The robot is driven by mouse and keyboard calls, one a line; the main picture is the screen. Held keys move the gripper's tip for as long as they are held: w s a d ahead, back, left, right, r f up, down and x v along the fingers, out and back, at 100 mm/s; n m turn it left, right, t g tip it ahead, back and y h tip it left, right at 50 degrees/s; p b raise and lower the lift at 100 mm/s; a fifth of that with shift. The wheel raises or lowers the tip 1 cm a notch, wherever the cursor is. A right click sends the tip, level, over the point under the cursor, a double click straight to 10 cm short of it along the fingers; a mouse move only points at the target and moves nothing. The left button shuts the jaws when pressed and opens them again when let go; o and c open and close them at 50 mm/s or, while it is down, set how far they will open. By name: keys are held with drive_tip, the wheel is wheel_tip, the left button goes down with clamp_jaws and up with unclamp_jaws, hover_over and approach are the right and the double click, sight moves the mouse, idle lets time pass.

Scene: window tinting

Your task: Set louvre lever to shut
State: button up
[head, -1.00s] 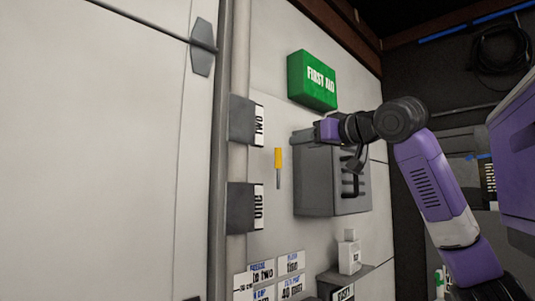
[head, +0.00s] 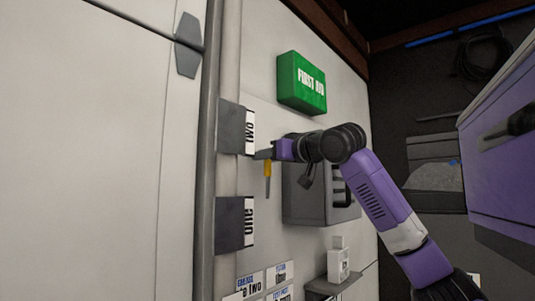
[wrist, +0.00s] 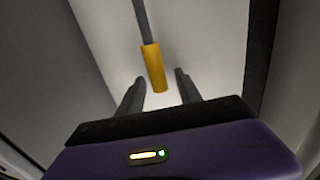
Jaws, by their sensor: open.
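The lever has a yellow grip (head: 267,168) at its upper end and a thin grey shaft (head: 266,189) hanging below it, on the pale wall panel. My gripper (head: 262,154) is open and empty at the top end of the yellow grip. In the wrist view the yellow grip (wrist: 153,66) points down between my two open fingertips (wrist: 159,78), with a gap on each side. The grey shaft (wrist: 142,20) runs up from it out of view.
A grey box (head: 308,200) with dark handles is on the wall right of the lever, partly behind my arm. A green first aid box (head: 302,83) is above. Grey brackets (head: 233,128) with labels flank the panel's left edge. A small shelf (head: 335,284) holds a white bottle (head: 339,262).

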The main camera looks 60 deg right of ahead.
clamp_jaws()
idle(1.5)
